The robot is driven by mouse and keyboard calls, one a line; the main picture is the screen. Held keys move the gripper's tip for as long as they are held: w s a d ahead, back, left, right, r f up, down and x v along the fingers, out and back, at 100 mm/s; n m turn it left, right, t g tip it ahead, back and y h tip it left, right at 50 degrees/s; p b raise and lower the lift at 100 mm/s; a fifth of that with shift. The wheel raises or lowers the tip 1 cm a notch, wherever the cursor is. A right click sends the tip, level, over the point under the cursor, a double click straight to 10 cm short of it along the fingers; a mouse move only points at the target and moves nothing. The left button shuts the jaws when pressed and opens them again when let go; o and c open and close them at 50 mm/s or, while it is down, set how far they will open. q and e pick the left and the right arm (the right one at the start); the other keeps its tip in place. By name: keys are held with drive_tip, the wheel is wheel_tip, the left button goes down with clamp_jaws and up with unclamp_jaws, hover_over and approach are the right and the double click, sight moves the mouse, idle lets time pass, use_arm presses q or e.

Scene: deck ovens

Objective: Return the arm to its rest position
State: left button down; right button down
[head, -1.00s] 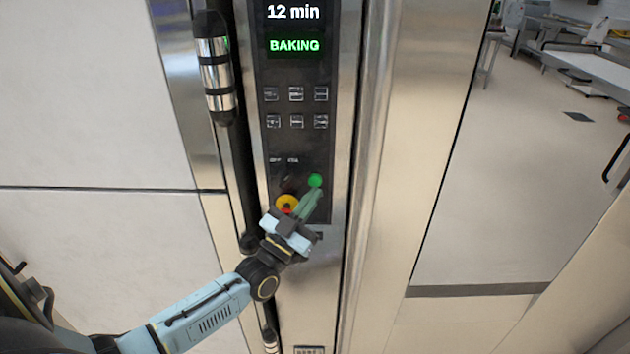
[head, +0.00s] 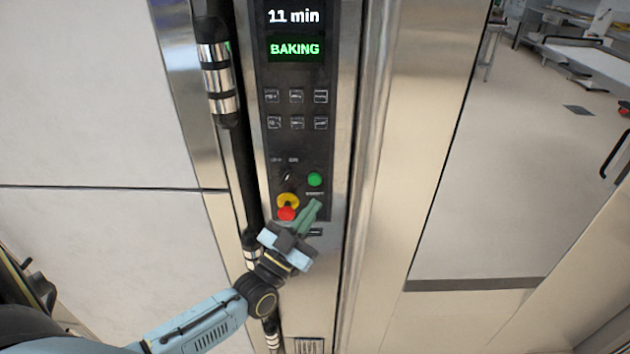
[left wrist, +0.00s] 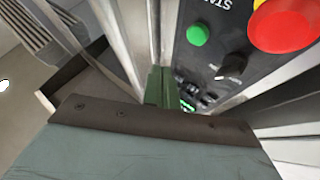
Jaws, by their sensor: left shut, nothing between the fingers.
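My left gripper (head: 310,213) is shut and empty, its green fingers together just below the green button (head: 315,179) on the dark control panel (head: 298,145). The fingertips look apart from the button. The red emergency button (head: 286,213) with its yellow collar is just left of the fingers. In the left wrist view the closed fingers (left wrist: 159,87) point up past the panel, with the green button (left wrist: 198,34) and the red button (left wrist: 285,25) beyond. The display (head: 294,47) reads 11 min and BAKING. My right gripper is not in view.
A vertical bar handle (head: 218,75) runs along the left of the panel, close to my wrist. A steel oven frame (head: 375,150) stands to the right. Open floor (head: 530,160) and a work table (head: 590,60) lie farther right.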

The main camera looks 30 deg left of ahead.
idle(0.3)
use_arm(q)
drive_tip(key=s+d+f+g+y+b, duration=0.1)
drive_tip(key=s+f+g+b, duration=0.35)
drive_tip(key=f, duration=1.55)
drive_tip(key=s+f+g+b, duration=0.1)
drive_tip(key=s+f+g, duration=0.6)
drive_tip(key=f, duration=1.3)
drive_tip(key=s+d+f+g+b, duration=0.1)
drive_tip(key=s+f+g, duration=0.2)
drive_tip(key=s+f, duration=0.3)
drive_tip(key=s+d+f+n+g+y+b, duration=0.1)
drive_tip(key=s+f+g, duration=0.3)
drive_tip(key=s, duration=1)
drive_tip(key=s+d+f+g+b, duration=0.1)
drive_tip(key=s+f+g, duration=0.3)
drive_tip(key=s+f, duration=0.6)
drive_tip(key=shift+s, duration=0.3)
